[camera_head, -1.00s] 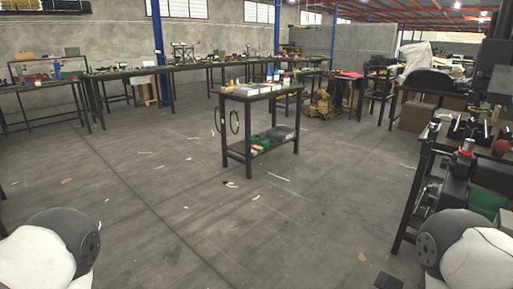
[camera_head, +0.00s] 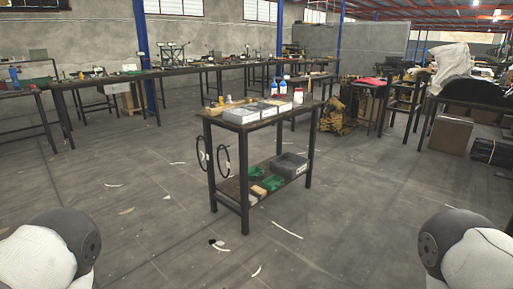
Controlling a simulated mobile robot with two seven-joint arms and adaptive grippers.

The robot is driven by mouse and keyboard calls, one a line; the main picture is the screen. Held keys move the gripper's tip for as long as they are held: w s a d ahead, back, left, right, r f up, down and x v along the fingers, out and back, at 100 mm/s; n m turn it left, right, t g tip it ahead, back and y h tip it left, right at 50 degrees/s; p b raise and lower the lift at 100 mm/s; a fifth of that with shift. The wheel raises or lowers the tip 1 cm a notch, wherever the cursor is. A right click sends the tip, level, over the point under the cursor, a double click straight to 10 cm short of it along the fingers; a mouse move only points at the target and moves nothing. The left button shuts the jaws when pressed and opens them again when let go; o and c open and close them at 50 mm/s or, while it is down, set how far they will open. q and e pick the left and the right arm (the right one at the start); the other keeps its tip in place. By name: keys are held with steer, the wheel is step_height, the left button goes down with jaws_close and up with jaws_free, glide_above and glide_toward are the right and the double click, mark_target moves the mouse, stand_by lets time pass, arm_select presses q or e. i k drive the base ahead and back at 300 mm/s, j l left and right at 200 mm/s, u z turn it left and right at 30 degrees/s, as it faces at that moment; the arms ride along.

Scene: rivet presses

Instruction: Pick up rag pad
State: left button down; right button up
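I cannot make out the rag pad for certain at this distance. The nearest work table (camera_head: 240,194) stands ahead in the middle, with grey-white trays (camera_head: 243,115), blue-and-white bottles (camera_head: 278,88), a white jar (camera_head: 298,95) and small yellowish items (camera_head: 218,104) on its top. A red, flat, soft-looking thing (camera_head: 371,81) lies on a stand farther back on the right. Only parts of my two arms show at the lower left and lower right corners. Neither gripper is in view.
The table's lower shelf holds green bins (camera_head: 271,183) and a dark grey bin (camera_head: 290,165). Black rings (camera_head: 223,160) hang on its left side. Long benches (camera_head: 200,68) line the back wall. A cardboard box (camera_head: 451,135) stands right.

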mark_target(252, 200)
steer(key=i, duration=0.85)
steer(key=i+l+u, duration=0.1)
steer(key=i, duration=0.75)
steer(key=i+l+u, duration=0.1)
steer(key=i, duration=0.7)
steer(key=i+j, duration=0.15)
steer(key=i, duration=0.45)
steer(key=i+j+u, duration=0.1)
steer(key=i, duration=0.5)
steer(key=j, duration=0.1)
